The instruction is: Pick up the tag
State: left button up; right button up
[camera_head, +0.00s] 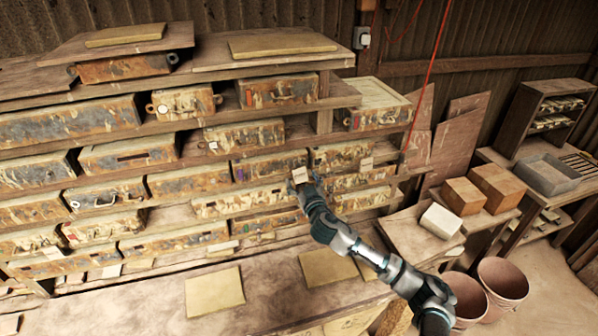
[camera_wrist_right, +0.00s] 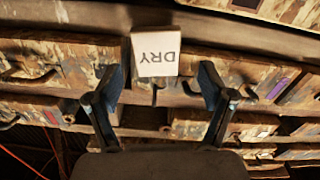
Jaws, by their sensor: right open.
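The tag (camera_wrist_right: 155,52) is a small white square card with the word DRY, upside down in the right wrist view. It is in front of the shelf edge, between and just beyond my right gripper's fingertips (camera_wrist_right: 160,85). The gripper is open, with dark fingers apart on either side of the tag's lower part. In the head view the tag (camera_head: 300,174) shows at the tip of my right gripper (camera_head: 300,182), in front of the shelves. Whether a finger touches the tag I cannot tell. My left gripper is not in view.
Worn painted mould boxes (camera_head: 270,166) fill the wooden shelves around the gripper. Other pale tags hang along the shelf edges. A bench (camera_head: 160,300) with flat tan slabs (camera_head: 214,291) runs below. Brown blocks (camera_head: 463,196) and clay pots (camera_head: 502,284) stand at the right.

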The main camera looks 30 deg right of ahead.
jog(key=shift+w+d+f, duration=0.1)
jog(key=shift+w+d, duration=0.2)
jog(key=shift+w, duration=0.25)
jog(key=shift+w+d+f, duration=0.1)
jog(key=shift+w+d, duration=0.2)
jog(key=shift+w, duration=0.2)
jog(key=shift+s+a+r, duration=0.15)
jog(key=shift+a, duration=0.15)
jog(key=c, duration=1.1)
jog(key=shift+d+r, duration=0.1)
jog(key=shift+d, duration=0.05)
